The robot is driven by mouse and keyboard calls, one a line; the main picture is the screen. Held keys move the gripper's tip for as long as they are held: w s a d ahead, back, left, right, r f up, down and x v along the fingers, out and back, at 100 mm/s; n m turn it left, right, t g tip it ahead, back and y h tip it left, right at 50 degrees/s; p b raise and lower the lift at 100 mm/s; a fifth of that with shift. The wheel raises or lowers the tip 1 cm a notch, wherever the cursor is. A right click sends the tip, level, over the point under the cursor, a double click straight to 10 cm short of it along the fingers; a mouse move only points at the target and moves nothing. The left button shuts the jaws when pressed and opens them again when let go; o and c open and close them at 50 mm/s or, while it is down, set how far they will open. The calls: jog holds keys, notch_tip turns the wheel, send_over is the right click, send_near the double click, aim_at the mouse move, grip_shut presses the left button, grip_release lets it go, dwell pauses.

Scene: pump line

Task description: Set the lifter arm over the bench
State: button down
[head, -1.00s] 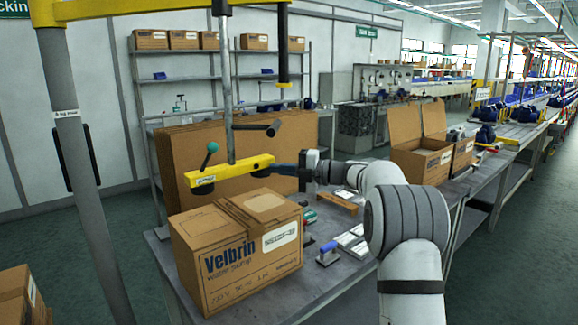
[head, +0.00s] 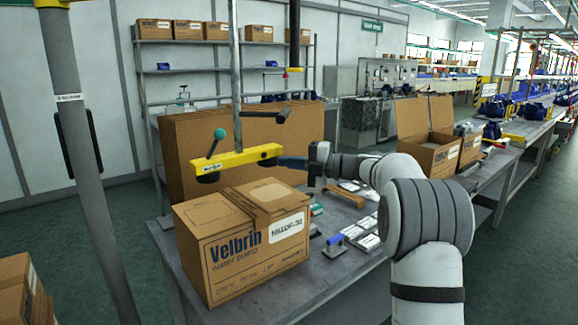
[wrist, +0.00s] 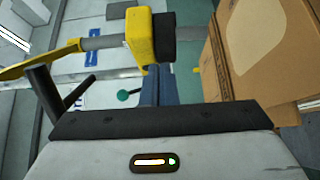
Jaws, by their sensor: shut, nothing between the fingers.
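The lifter's yellow bar (head: 238,160) hangs from a grey vertical rod (head: 235,60) over the bench (head: 345,290), just above and behind the Velbrin carton. It has a dark suction pad beneath, a green-knobbed lever and a black handle (head: 270,121). My gripper (head: 290,162) is shut and empty, its blue fingers at the bar's right end. In the wrist view the blue fingers (wrist: 158,85) are together, their tips close against the yellow bar (wrist: 142,38) beside a black pad (wrist: 177,40). I cannot tell whether they touch.
The Velbrin carton (head: 240,250) stands on the bench's front left. Flat brown cardboard (head: 205,125) stands behind the bar. The lifter's grey post (head: 88,170) rises at left. An open carton (head: 430,153) stands farther right.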

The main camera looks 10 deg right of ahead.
jog(key=w+d+p, duration=0.1)
jog(key=w+d, duration=0.3)
jog(key=d, duration=0.5)
jog(key=shift+d+r+p, duration=0.15)
jog(key=shift+r+p, duration=0.2)
notch_tip(320, 180, up, 11)
jog(key=w+m+t+h+p, duration=0.1)
jog(key=m+t+h+p, duration=0.25)
jog(key=m+t, duration=0.55)
jog(key=s+d+r+m+t+h+p, duration=0.1)
jog(key=s+d+m+t+h, duration=0.25)
jog(key=m+h, duration=0.65)
jog(key=s+a+f+m+g+h+p, duration=0.1)
jog(key=s+f+m+g, duration=0.3)
jog(key=s, duration=1)
jog(key=s+a+f+m+g+h+p, duration=0.1)
jog(key=s+f+m+g, duration=0.3)
jog(key=s+f, duration=0.7)
jog(key=s+a+f+m+g+h+p, duration=0.1)
jog(key=s+a+f+m+g+p, duration=0.2)
jog(key=s, duration=1.6)
notch_tip(320, 180, down, 4)
jog(key=m+g, duration=0.1)
jog(key=g, duration=0.4)
jog(key=shift+f+m, duration=0.25)
jog(key=shift+m, duration=0.15)
